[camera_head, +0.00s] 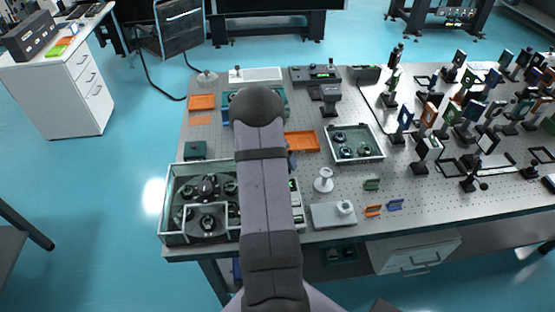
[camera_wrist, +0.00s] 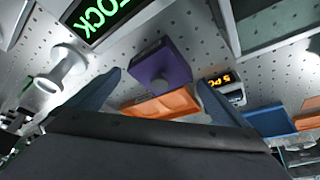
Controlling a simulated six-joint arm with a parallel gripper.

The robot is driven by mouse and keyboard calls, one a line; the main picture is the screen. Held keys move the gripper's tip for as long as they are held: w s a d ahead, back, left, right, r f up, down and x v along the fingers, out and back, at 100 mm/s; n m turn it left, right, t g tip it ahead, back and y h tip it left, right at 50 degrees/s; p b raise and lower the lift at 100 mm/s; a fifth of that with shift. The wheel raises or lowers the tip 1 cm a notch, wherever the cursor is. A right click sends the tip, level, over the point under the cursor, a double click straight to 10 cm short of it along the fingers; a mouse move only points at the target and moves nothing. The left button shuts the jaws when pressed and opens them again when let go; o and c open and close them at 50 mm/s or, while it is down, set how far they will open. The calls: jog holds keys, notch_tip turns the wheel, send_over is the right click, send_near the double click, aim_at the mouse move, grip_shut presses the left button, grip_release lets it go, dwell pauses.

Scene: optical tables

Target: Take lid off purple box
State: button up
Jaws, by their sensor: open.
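The purple box (camera_wrist: 162,62) shows in the wrist view, near the middle, on the perforated table top. A dark purple round knob (camera_wrist: 160,85) shows on its near side. My gripper (camera_wrist: 158,78) is open, with one blue-grey finger to the left of the box and the other to the right. The fingers look apart from the box, and nothing is between them in their grip. In the head view my own arm covers the middle of the table, and I cannot make out the purple box there.
An orange piece (camera_wrist: 162,104) lies close to the purple box. A green-lit display (camera_wrist: 95,12) and a white spool-shaped post (camera_wrist: 60,75) are to the left. Many optic mounts (camera_head: 430,115) crowd the table's right side.

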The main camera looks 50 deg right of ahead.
jog(key=shift+a, duration=0.1)
grip_shut()
dwell(0.4)
